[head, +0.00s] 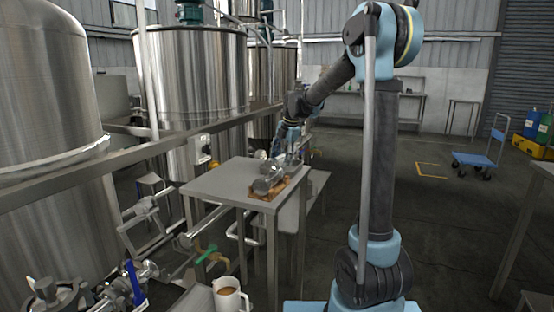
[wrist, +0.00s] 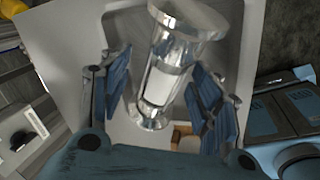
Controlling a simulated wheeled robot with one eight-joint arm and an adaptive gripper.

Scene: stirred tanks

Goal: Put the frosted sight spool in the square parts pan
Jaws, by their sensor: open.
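The frosted sight spool (wrist: 165,88) is a shiny metal cylinder with a wide flange and a pale frosted band. In the wrist view it lies between the two blue fingers of my gripper (wrist: 163,66), which are spread apart with visible gaps beside it. In the head view my gripper (head: 292,160) is low over the grey table, at a shiny metal piece (head: 266,182) near the front corner. A grey surface with a raised rounded edge (wrist: 117,28), perhaps the square parts pan, shows behind the spool. I cannot tell whether the spool touches it.
A brown block (wrist: 181,133) lies by the spool's lower end. The grey table (head: 215,182) is bare on its left. Steel tanks (head: 195,75) and pipes stand behind and left. A white jug (head: 228,297) is at the front. A blue cart (head: 478,160) stands right on open floor.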

